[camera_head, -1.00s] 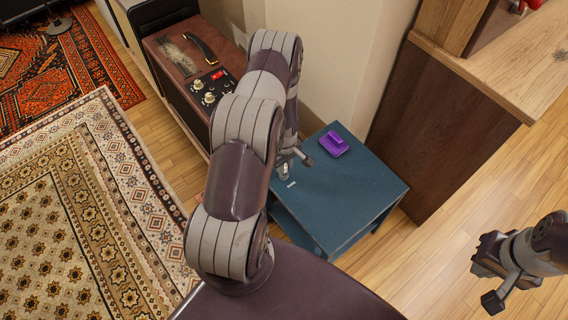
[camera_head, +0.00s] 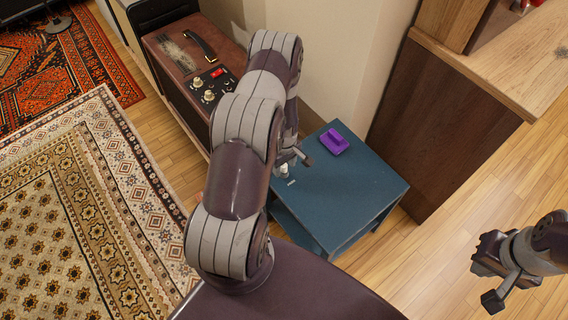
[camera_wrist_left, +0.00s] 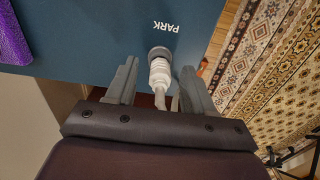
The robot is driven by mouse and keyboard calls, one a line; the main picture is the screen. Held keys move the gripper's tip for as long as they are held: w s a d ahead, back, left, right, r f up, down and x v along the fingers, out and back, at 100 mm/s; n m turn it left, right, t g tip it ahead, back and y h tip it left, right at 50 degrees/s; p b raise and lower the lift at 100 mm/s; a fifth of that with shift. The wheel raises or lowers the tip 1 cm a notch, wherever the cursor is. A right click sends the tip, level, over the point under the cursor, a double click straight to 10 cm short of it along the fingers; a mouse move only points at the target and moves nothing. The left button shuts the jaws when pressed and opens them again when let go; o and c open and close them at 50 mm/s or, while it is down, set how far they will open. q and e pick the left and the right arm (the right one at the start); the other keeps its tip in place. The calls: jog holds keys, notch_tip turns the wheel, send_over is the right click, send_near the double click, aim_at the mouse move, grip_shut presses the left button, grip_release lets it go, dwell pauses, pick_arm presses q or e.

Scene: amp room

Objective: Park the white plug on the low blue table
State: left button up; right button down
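The white plug (camera_wrist_left: 160,72) shows in the left wrist view between the two fingers of my left gripper (camera_wrist_left: 160,88), with gaps on both sides. A grey ring is at its far end and a pale cable at its near end. In the head view the plug (camera_head: 284,170) is small, over the left part of the low blue table (camera_head: 345,200), beside a white label; contact with the top is unclear. My left gripper (camera_head: 294,160) is open around it. My right gripper (camera_head: 488,284) is far right, apparently open and empty, away from the table.
A purple block (camera_head: 334,143) sits at the table's back. The label reads PARK (camera_wrist_left: 166,27) in the wrist view. A brown amp (camera_head: 200,70) stands left, a wooden cabinet (camera_head: 440,130) right. The table's front right is clear.

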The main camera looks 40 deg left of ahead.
pick_arm(q)
notch_tip(320, 180, up, 13)
jog(key=p, duration=0.3)
jog(key=shift+f, duration=0.15)
dwell(0.3)
